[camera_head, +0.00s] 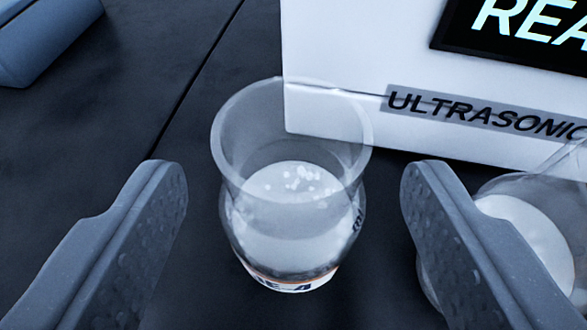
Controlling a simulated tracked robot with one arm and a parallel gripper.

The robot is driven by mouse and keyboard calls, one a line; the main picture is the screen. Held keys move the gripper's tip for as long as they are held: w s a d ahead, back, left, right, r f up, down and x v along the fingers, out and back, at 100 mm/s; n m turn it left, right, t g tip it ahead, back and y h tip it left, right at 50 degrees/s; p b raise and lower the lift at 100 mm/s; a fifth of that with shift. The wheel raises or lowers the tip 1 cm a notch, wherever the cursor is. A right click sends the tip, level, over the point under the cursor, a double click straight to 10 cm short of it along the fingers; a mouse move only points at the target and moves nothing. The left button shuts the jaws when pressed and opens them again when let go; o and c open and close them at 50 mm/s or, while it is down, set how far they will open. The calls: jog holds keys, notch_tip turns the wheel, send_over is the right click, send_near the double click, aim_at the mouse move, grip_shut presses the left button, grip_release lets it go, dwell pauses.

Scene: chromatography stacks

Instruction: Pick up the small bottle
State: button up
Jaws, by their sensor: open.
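A small clear bottle (290,210) with a wide open mouth stands upright on the dark bench, near the middle of the camera view. It holds whitish contents with bubbles or specks on top. A label with dark letters and an orange line shows low on its front, only partly readable. My gripper (285,170) is open, with one grey finger to the left of the bottle and one to the right. Gaps show between both fingers and the bottle, and nothing is held.
A second clear vessel (530,225) with whitish contents stands at the right, partly hidden behind my right finger. A white box marked ULTRASONIC (340,60), with a dark display, stands behind the bottle. A blue-grey object (45,35) lies at the top left. The bench left of the bottle is clear.

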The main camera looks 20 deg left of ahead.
aim_at(295, 125)
jog(key=shift+r+b+x, duration=0.25)
jog(key=shift+b+x, duration=0.2)
jog(key=shift+x, duration=0.8)
jog(key=shift+r+b+x, duration=0.2)
jog(key=shift+b+x, duration=0.2)
jog(key=shift+x, duration=0.85)
jog(key=shift+w, duration=0.1)
jog(key=c, duration=1.2)
